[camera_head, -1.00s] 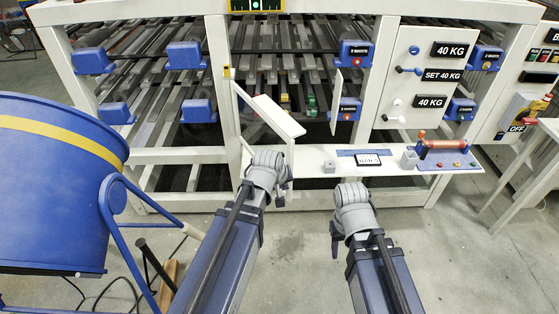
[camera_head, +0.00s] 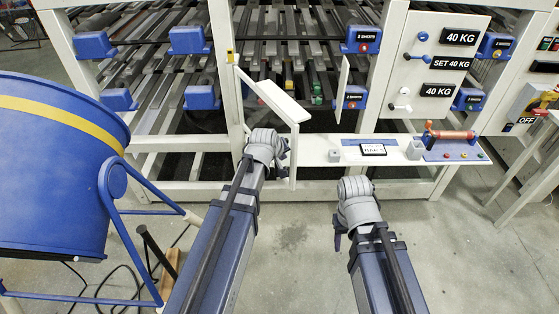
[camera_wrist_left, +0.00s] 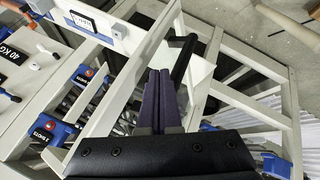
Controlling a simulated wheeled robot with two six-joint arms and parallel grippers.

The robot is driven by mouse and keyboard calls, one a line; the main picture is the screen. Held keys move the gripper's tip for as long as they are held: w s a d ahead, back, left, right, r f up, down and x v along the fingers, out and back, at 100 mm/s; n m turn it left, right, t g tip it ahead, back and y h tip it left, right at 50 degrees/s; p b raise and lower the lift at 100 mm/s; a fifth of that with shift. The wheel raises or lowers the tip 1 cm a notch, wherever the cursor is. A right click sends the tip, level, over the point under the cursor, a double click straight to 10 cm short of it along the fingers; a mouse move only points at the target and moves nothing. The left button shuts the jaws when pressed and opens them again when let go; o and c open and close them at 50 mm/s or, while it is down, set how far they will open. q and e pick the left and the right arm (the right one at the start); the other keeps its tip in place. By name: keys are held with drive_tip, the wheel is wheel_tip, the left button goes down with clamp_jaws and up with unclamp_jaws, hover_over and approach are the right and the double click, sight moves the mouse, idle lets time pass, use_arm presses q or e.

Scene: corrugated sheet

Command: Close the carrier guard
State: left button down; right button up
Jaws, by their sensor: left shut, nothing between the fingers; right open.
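The carrier guard (camera_head: 275,98) is a white hinged frame with a panel across its top. It stands swung out from the white post on its left, at an angle to the rack front. My left gripper (camera_head: 284,158) is low beside the guard's outer upright, partly hidden by its own wrist. In the left wrist view its dark fingers (camera_wrist_left: 162,98) are shut and empty, with white frame bars and a black bar (camera_wrist_left: 184,60) close around them; contact cannot be told. My right gripper (camera_head: 338,232) is apart from the guard, over the floor in front of the shelf.
A white shelf (camera_head: 320,156) with a display and a red-handled device (camera_head: 452,136) runs along the rack front. A thin white plate (camera_head: 342,85) stands out beside the right post. A blue drum (camera_head: 50,165) on a tubular stand fills the left.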

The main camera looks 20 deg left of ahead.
use_arm(q)
drive_tip(key=b+x, duration=0.2)
drive_tip(key=x, duration=0.2)
drive_tip(key=shift+r, duration=0.1)
use_arm(e)
wheel_tip(320, 180, down, 3)
use_arm(q)
drive_tip(key=shift+s, duration=0.1)
